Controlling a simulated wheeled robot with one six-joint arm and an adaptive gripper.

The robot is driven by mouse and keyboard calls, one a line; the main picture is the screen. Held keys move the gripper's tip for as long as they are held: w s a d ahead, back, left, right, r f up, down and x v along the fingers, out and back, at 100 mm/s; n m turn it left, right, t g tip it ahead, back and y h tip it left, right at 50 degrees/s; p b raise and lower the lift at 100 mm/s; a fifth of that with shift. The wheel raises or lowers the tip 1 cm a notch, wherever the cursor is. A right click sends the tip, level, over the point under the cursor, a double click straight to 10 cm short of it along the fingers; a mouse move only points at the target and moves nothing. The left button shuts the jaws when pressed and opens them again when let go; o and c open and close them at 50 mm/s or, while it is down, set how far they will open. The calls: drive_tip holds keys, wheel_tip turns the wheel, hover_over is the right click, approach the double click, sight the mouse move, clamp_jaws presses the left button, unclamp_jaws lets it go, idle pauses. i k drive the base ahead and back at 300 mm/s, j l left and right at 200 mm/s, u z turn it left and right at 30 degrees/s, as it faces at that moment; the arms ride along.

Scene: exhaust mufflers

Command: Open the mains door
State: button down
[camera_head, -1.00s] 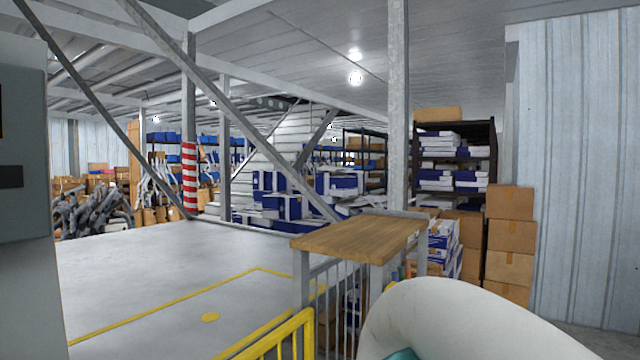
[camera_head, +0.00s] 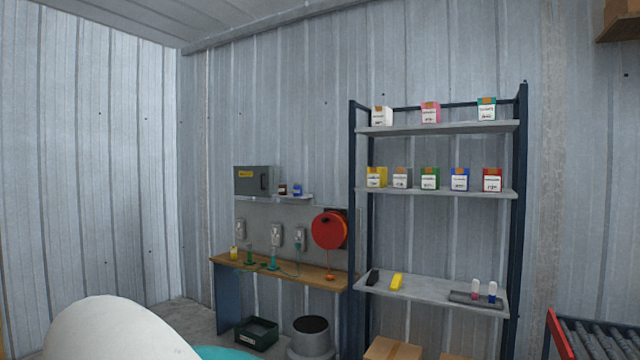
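A white rounded part of my own body fills the lower left. My gripper is not in view.
Below the box, a wooden bench (camera_head: 290,275) holds small tools, with a red reel (camera_head: 329,230) above it. A green crate (camera_head: 256,333) and a grey bin (camera_head: 311,338) stand on the floor. A shelf rack (camera_head: 520,215) with small cartons stands right. A roller conveyor (camera_head: 600,338) is at lower right.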

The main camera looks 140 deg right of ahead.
sight(257, 181)
drive_tip(key=z, duration=3.85)
drive_tip(key=i+z, duration=0.15)
drive_tip(key=i+j, duration=0.15)
drive_tip(key=i, duration=0.4)
drive_tip(key=i+j+z, duration=0.1)
drive_tip(key=i, duration=0.4)
drive_tip(key=i+j, duration=0.2)
drive_tip(key=i, duration=0.35)
drive_tip(key=i+j+z, duration=0.1)
drive_tip(key=i, duration=0.4)
drive_tip(key=i+j, duration=0.25)
drive_tip(key=i, duration=0.25)
drive_tip(key=i+j+z, duration=0.1)
drive_tip(key=i+j, duration=0.15)
drive_tip(key=i, duration=0.3)
drive_tip(key=i+j, duration=0.25)
drive_tip(key=i, duration=0.25)
drive_tip(key=l+z, duration=0.05)
